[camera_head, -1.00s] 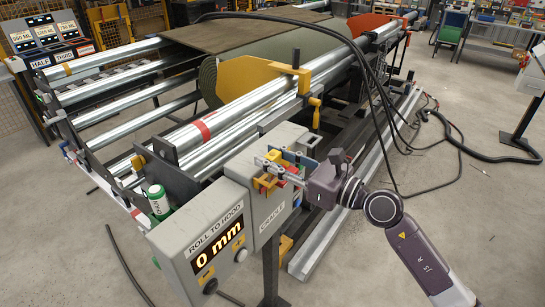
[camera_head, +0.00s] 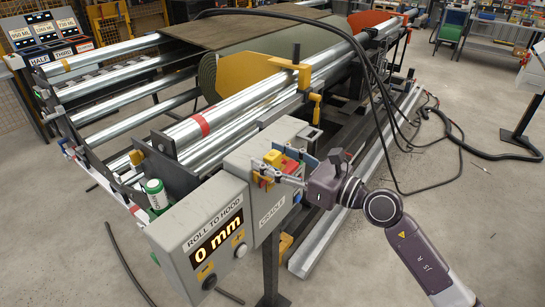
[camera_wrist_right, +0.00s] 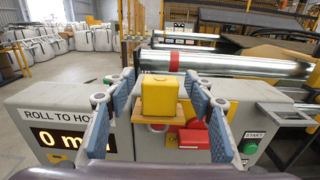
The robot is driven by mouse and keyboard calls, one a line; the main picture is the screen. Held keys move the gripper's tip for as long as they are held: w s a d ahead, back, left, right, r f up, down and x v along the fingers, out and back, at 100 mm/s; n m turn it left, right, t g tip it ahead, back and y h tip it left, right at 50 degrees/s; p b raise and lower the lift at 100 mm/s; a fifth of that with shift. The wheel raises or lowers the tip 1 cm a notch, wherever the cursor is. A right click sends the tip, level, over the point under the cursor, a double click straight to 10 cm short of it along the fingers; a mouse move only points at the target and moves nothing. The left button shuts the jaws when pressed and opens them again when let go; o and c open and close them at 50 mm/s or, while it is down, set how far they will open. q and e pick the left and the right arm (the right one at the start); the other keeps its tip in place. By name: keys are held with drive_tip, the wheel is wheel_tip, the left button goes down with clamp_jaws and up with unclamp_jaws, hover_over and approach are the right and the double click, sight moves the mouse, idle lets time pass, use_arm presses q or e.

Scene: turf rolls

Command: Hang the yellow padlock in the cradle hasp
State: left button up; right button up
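The yellow padlock (camera_wrist_right: 160,96) shows as a block between the fingers of my right gripper (camera_wrist_right: 163,98) in the right wrist view. The blue-padded fingers stand apart, with a gap on either side of it. A tan ledge shows just below the padlock. In the head view the padlock (camera_head: 273,157) is at the grey box marked CRADLE (camera_head: 262,221), with my right gripper (camera_head: 286,170) in front of it. A red part (camera_wrist_right: 193,139) sits lower right of the padlock. My left gripper is not in view.
The grey panel marked ROLL TO HOOD (camera_head: 205,232) reads 0 mm, left of the cradle box. A green START button (camera_wrist_right: 249,147) is at right in the wrist view. Long metal rollers (camera_head: 240,110) lie behind. Black cables loop over my right arm's side.

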drive_tip(key=shift+s+d+f, duration=0.1)
drive_tip(key=shift+s+d, duration=0.05)
drive_tip(key=shift+d, duration=0.1)
drive_tip(key=v, duration=1.1)
drive_tip(key=shift+s+d, duration=0.15)
drive_tip(key=shift+d, duration=0.05)
